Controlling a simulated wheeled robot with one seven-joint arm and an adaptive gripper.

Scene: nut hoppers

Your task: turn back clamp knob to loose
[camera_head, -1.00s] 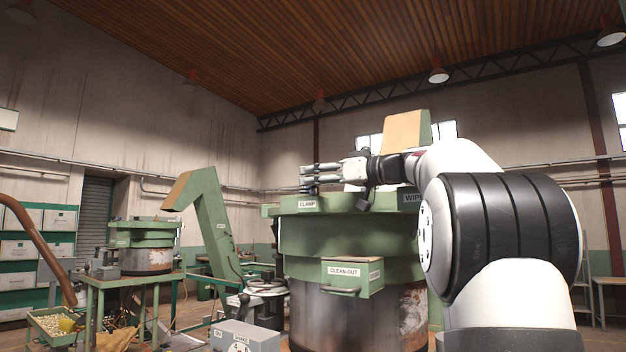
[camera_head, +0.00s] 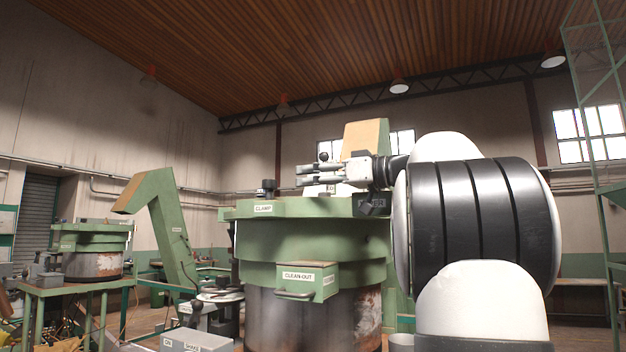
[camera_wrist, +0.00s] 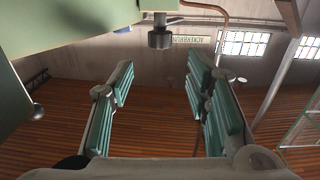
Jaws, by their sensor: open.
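The clamp knob (camera_head: 266,187) is a small black knob standing on the green rim of the hopper bowl (camera_head: 310,240), above a CLAMP label (camera_head: 263,208). In the wrist view, which is upside down, a dark knob (camera_wrist: 160,38) on the green rim appears beyond the fingertips, roughly between them. My gripper (camera_head: 303,174) is level above the rim, to the right of the knob, pointing left. Its fingers with green pads (camera_wrist: 160,75) are apart and empty. There is a visible gap between fingertips and knob. I cannot read the knob's turned position.
A CLEAN-OUT drawer (camera_head: 306,281) sticks out below the rim. A small black ball (camera_head: 323,157) rises behind my gripper. A tan and green chute (camera_head: 366,139) stands behind the bowl. A green angled chute (camera_head: 165,220) is left. The air left of my gripper is open.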

